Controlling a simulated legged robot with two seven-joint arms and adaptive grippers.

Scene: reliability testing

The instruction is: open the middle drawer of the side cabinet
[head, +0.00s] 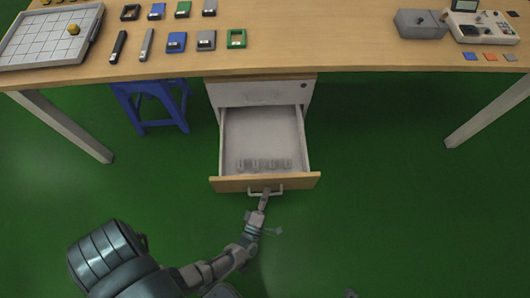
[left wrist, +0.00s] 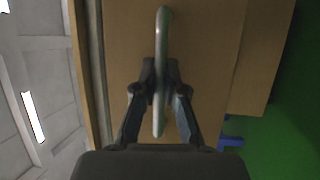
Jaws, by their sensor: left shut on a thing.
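The side cabinet (head: 258,93) stands under the table, with a wooden top and white body. One drawer (head: 264,183) is pulled well out towards me, and its inside shows several small grey items in a row near its wooden front. A white drawer front shows above it, shut. My left gripper (head: 264,196) is shut on the open drawer's handle (head: 282,188). In the left wrist view the fingers (left wrist: 160,85) close around the bar handle (left wrist: 161,40), in front of the wooden drawer front (left wrist: 205,60).
The wooden table (head: 330,55) carries a white gridded tray (head: 35,42), several small coloured parts, a grey box (head: 420,24) and a device (head: 482,27). A blue stool (head: 150,100) stands left of the cabinet. The green floor right of the drawer is clear.

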